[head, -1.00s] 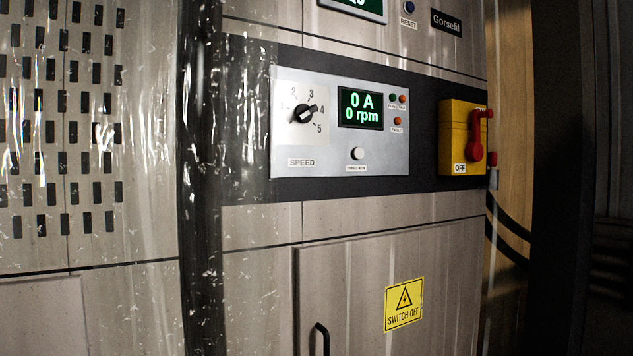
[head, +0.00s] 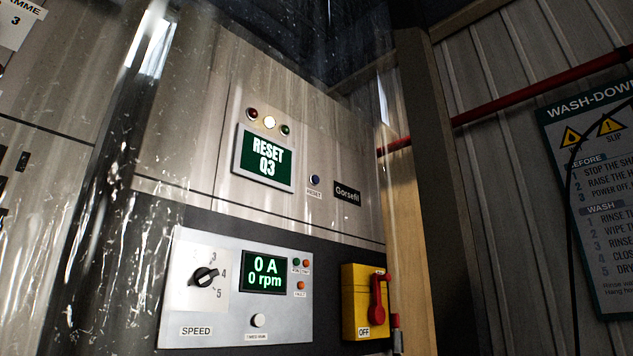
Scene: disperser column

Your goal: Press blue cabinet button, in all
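The blue cabinet button (head: 315,179) is a small round button on the upper cabinet face, with a "RESET" label under it. It sits right of a green display (head: 264,158) that reads "RESET Q3". Above the display are a red lamp (head: 252,114), a pale yellow lit lamp (head: 270,122) and a green lamp (head: 285,130). Neither of my grippers is in the head view.
A grey control panel (head: 215,318) below holds a speed knob (head: 205,277), a "0 A 0 rpm" display (head: 265,272) and a white button (head: 258,320). A yellow switch box (head: 351,300) with a red handle reads "OFF". A wash-down sign (head: 590,200) hangs at right.

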